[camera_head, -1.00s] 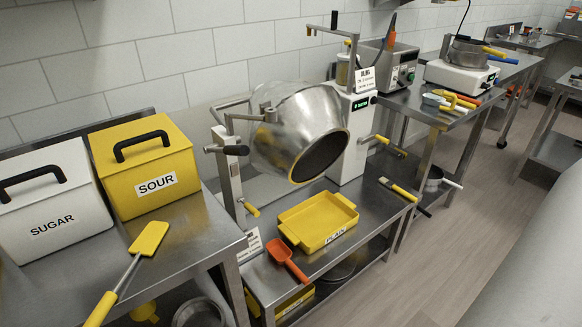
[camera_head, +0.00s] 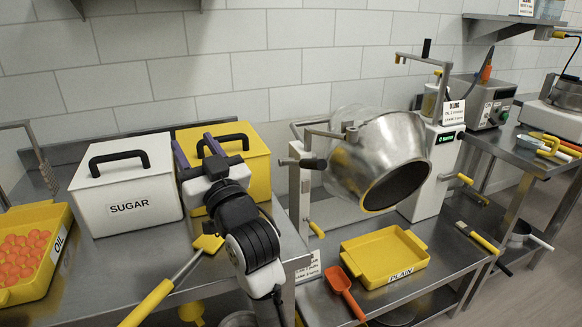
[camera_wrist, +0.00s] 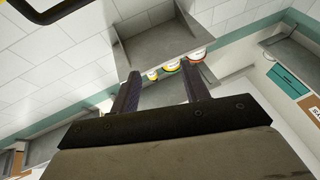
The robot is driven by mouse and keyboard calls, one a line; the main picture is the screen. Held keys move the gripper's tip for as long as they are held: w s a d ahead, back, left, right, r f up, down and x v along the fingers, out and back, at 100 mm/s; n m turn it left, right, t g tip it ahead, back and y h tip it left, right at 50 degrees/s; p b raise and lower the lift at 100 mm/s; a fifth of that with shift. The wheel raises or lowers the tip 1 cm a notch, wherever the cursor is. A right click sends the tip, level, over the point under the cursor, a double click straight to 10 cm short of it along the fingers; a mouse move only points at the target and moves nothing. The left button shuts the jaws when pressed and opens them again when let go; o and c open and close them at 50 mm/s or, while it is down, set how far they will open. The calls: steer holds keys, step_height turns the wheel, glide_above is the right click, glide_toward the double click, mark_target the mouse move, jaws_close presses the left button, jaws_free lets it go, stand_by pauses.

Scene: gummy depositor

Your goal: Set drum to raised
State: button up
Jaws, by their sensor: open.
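The steel drum (camera_head: 375,145) hangs between two white posts in the head view. Its dark open mouth faces down and to the right. A handle with a black grip (camera_head: 312,163) is on the drum's left post, and a yellow-handled lever (camera_head: 317,229) sits lower on that post. Another yellow-handled lever (camera_head: 460,178) is on the right post. My gripper (camera_head: 198,147) is up in front of the yellow and white bins, left of the drum and apart from it. In the wrist view its two fingers (camera_wrist: 162,90) are spread with nothing between them.
The yellow PLAIN tray (camera_head: 412,272) and an orange scoop (camera_head: 343,287) lie below the drum. The SUGAR bin (camera_head: 128,185) and a yellow bin (camera_head: 257,150) stand on the left table. A yellow spatula (camera_head: 150,300) lies in front of them.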

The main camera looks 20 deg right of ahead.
steer(key=s+d+f+m+g+h, duration=0.1)
steer(key=d+f+m+h, duration=0.3)
steer(key=d, duration=0.9)
steer(key=m+g+h+b, duration=0.2)
steer(key=g+h, duration=0.1)
glide_toward(313, 161)
steer(key=w+p, duration=0.1)
steer(key=w, duration=0.3)
steer(key=w+d+f+p, duration=0.1)
steer(key=w, duration=0.3)
steer(key=w+p, duration=0.1)
steer(key=w, duration=0.3)
steer(key=shift+d+f, duration=0.25)
steer(key=shift+d, duration=0.1)
jaws_close()
